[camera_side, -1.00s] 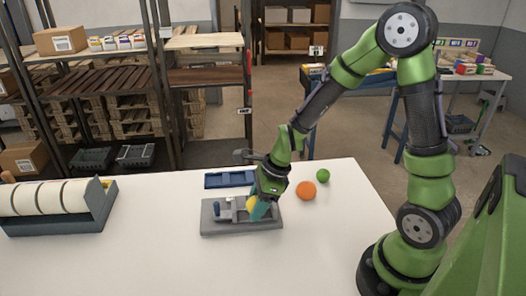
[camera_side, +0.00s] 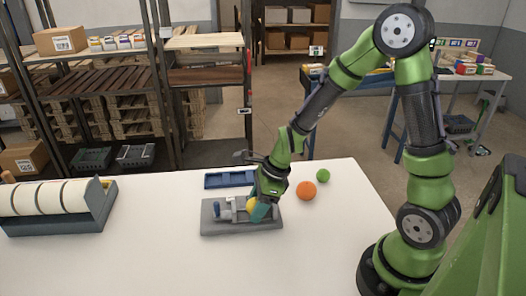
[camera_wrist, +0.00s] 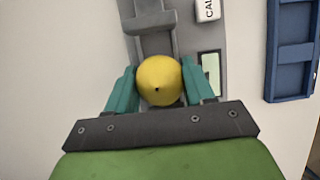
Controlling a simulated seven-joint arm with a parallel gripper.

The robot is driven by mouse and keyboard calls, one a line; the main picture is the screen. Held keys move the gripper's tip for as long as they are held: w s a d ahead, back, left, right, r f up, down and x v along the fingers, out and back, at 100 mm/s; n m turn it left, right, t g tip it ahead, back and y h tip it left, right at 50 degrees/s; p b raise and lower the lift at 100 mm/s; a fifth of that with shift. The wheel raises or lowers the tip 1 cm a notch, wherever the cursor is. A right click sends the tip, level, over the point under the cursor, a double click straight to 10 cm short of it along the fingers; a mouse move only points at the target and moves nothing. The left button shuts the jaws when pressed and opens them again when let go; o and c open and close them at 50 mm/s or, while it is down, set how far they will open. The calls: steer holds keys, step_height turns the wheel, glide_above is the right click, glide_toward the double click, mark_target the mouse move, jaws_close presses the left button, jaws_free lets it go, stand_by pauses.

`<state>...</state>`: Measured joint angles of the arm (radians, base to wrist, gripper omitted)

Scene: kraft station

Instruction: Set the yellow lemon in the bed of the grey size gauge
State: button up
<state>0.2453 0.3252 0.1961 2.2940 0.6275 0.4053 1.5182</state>
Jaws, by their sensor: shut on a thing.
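The yellow lemon (camera_wrist: 159,80) is between the two teal fingers of my gripper (camera_wrist: 160,92) in the wrist view, one finger on each side. In the side view the lemon (camera_side: 252,205) shows partly, with my gripper (camera_side: 261,208) over it. The grey size gauge (camera_side: 240,229) lies on the white table under my gripper. In the wrist view the gauge (camera_wrist: 153,20) runs upward behind the lemon. The lemon is over or in the gauge's bed; its underside is hidden, so I cannot tell whether it touches.
A blue tray (camera_side: 230,179) lies behind the gauge. An orange (camera_side: 306,190) and a green lime-like fruit (camera_side: 323,175) are to the right. A holder with white rolls (camera_side: 50,198) stands at the left. The table's front middle is clear.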

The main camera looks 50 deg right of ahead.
steer(key=shift+f, duration=0.15)
steer(key=o, duration=1.2)
steer(key=shift+o, duration=0.2)
steer(key=shift+r, duration=4.05)
